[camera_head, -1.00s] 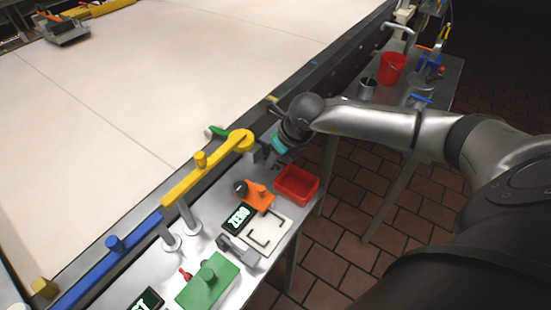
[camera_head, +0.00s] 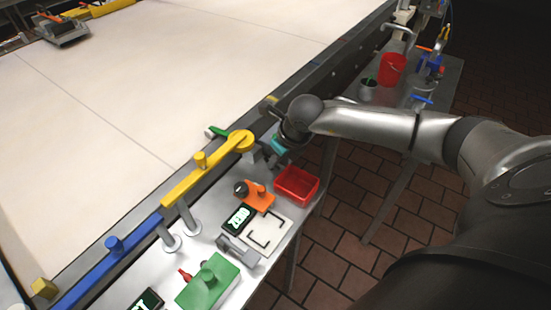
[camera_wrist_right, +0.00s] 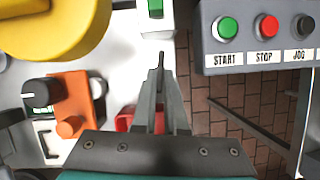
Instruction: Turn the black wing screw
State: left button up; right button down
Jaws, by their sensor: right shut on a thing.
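My right gripper (camera_wrist_right: 161,75) points away from the camera in the right wrist view, its two grey fingers close together. A thin dark piece (camera_wrist_right: 161,58) shows at the fingertips and looks like the wing screw seen edge-on; the fingers hide most of it. In the head view my right gripper's teal part (camera_head: 279,146) is beside the end of the yellow arm, above the metal table, and the screw cannot be made out there. My left gripper is not in view.
A yellow arm (camera_head: 205,170) lies left of the gripper. An orange block (camera_head: 258,197) with a black knob (camera_head: 240,187), a red bin (camera_head: 297,184) and a small display (camera_head: 238,219) stand nearby. A button panel (camera_wrist_right: 260,45) shows at upper right in the wrist view.

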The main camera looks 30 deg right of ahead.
dwell(0.4)
jog(key=m+h, duration=0.1)
jog(key=m, duration=0.3)
jog(key=shift+a+h, duration=0.35)
jog(key=shift+h, duration=0.05)
jog(key=shift+w+a+m+h+b, duration=0.1)
jog(key=shift+m+h+b, duration=0.35)
jog(key=shift+m, duration=1.35)
jog(key=shift+h, duration=0.25)
jog(key=c, duration=1)
grip_release()
jog(key=shift+g, duration=0.3)
jog(key=shift+o, duration=0.2)
jog(key=p+v, duration=0.1)
jog(key=v, duration=1.4)
jog(key=shift+r, duration=0.1)
